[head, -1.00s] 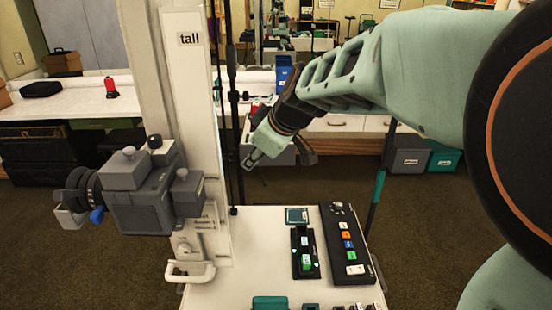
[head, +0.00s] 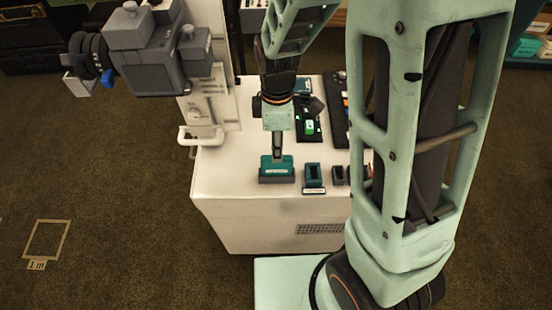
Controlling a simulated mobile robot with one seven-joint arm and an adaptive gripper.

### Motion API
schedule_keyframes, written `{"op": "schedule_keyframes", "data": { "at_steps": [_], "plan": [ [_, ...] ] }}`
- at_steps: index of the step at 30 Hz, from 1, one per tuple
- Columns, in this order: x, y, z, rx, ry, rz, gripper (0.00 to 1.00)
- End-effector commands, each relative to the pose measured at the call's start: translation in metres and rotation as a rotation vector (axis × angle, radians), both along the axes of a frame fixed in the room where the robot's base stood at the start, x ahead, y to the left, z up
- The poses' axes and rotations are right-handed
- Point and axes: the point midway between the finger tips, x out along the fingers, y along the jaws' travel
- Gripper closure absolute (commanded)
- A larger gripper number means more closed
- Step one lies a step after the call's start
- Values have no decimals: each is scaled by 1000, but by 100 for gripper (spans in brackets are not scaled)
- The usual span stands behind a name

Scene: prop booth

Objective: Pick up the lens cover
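I cannot tell for certain which piece is the lens cover. A grey camera prop (head: 150,60) is mounted on a white post at the upper left, its ringed dark lens (head: 88,52) facing left. A light grey square piece (head: 76,84) sits below the front of the lens, beside a blue knob. My gripper (head: 277,152) points down over the white table, its fingertips at the top of a teal block with a label (head: 277,171). The fingers look narrow and close together. I cannot see whether they hold anything.
Right of the block stand a small dark teal holder (head: 313,175) and other small holders. A black panel with green lights (head: 309,127) lies behind.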

Motion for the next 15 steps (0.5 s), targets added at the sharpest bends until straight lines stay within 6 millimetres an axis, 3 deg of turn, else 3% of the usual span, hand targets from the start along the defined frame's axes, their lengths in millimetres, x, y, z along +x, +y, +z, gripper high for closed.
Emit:
{"op": "schedule_keyframes", "data": {
  "at_steps": [10,15],
  "plan": [
    [-4,-1,-41,-1,3,-1,67],
    [-3,0,-52,0,1,-1,67]
  ]
}}
